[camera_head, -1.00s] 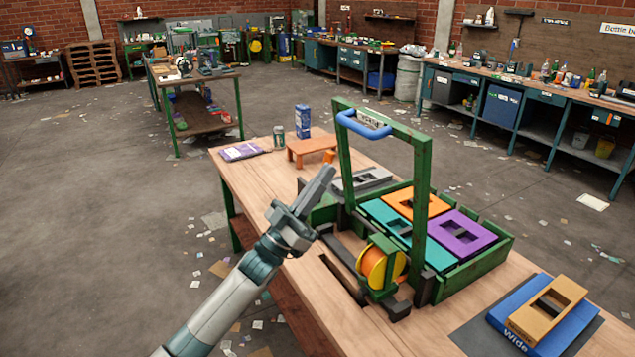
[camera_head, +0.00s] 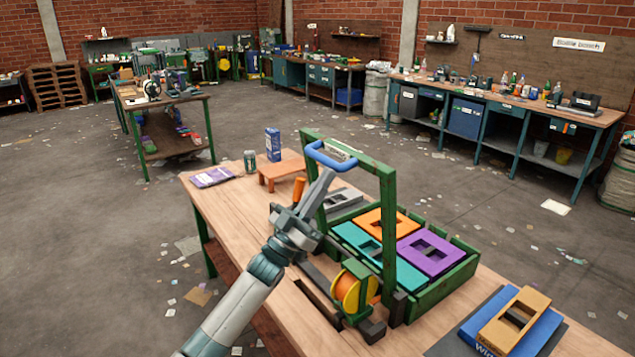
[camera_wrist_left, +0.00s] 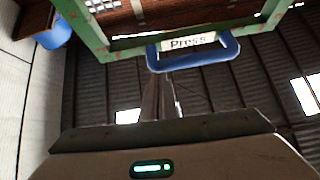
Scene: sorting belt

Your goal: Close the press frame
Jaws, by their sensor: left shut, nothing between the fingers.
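The green press frame (camera_head: 388,215) stands upright over the press base, with a blue handle (camera_head: 328,160) and a label on its top bar. In the left wrist view the blue handle (camera_wrist_left: 195,58) and the "Press" label show just past my fingertips. The green press bed (camera_head: 450,280) holds teal, orange and purple plates with cut-outs. My left gripper (camera_head: 325,180) is shut and empty, its tips just below the handle in the head view. Whether they touch the handle or frame I cannot tell. My right gripper is not in view.
An orange-and-yellow spool (camera_head: 352,288) stands at the press's near side. A blue book with a tan block (camera_head: 515,320) lies at the table's right. A small brown stand (camera_head: 277,172), a can (camera_head: 250,160) and a blue carton (camera_head: 273,144) are at the far left.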

